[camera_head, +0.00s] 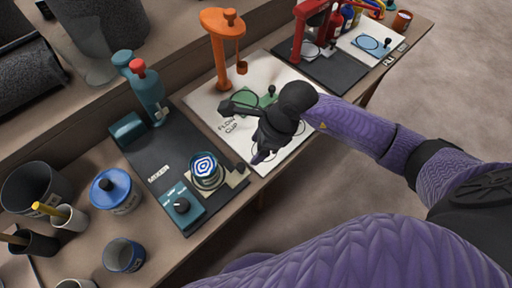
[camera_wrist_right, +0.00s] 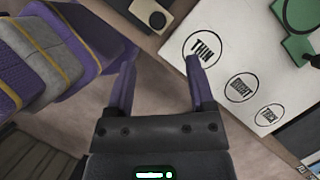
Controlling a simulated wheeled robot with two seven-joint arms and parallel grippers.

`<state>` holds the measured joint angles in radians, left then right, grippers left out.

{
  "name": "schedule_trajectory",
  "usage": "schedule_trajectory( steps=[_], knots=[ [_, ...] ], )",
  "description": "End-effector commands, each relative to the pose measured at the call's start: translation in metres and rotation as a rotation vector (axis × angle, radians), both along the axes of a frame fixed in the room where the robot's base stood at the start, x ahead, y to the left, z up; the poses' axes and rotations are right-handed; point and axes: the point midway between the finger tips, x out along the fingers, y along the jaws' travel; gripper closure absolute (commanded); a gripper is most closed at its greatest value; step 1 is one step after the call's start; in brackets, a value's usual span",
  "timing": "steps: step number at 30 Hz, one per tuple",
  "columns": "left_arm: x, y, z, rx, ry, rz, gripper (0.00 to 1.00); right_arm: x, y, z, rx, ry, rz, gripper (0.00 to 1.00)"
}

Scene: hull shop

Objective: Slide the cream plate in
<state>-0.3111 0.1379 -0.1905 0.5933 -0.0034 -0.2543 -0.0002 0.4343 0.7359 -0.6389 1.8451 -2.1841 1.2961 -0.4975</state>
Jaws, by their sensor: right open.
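The cream plate (camera_head: 232,182) shows as a pale strip at the front right edge of the dark mixer base. A can with blue and white rings on top (camera_head: 205,167) stands beside it or on it, hiding much of it. A small dark knob (camera_head: 240,167) sits at its right end. My left gripper is out of view.
The teal mixer (camera_head: 147,95) stands behind the can, with a teal control box (camera_head: 182,207) in front. A white flow cup board (camera_head: 205,103) with an orange stand (camera_head: 222,50) lies to the right. Tins and cups crowd the left. Open floor lies beyond the bench's front edge.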

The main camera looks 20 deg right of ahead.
Motion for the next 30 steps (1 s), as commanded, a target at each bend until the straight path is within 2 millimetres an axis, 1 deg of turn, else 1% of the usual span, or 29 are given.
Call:
schedule_trajectory(
  steps=[1, 3, 6, 9, 13, 21, 22, 23, 24, 29, 30],
  knots=[
    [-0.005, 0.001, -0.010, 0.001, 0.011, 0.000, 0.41, 0.000, 0.004, -0.017, 0.002, 0.006, 0.000, 0.31],
    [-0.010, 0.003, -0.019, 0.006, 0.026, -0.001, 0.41, 0.003, 0.010, -0.036, 0.005, 0.008, 0.001, 0.31],
    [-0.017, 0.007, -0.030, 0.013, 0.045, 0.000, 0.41, 0.007, 0.019, -0.059, 0.005, 0.008, 0.000, 0.31],
    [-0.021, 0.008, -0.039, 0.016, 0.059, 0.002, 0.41, 0.010, 0.026, -0.076, 0.005, 0.007, 0.001, 0.31],
    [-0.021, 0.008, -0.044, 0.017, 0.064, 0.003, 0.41, 0.013, 0.031, -0.087, 0.005, 0.004, 0.000, 0.31],
    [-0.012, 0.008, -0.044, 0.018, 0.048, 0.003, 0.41, 0.014, 0.031, -0.087, 0.005, 0.001, 0.000, 0.31],
    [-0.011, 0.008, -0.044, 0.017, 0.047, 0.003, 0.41, 0.014, 0.031, -0.087, 0.005, 0.001, 0.000, 0.35],
    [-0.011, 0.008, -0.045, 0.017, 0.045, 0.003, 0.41, 0.014, 0.031, -0.087, 0.005, 0.001, 0.000, 0.41],
    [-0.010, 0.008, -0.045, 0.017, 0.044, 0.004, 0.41, 0.014, 0.031, -0.087, 0.005, 0.001, 0.000, 0.50],
    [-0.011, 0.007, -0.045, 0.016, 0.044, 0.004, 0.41, 0.014, 0.031, -0.087, 0.005, 0.002, 0.001, 0.84],
    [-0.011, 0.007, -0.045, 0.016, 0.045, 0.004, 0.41, 0.014, 0.031, -0.087, 0.005, 0.002, 0.001, 0.92]
  ],
)
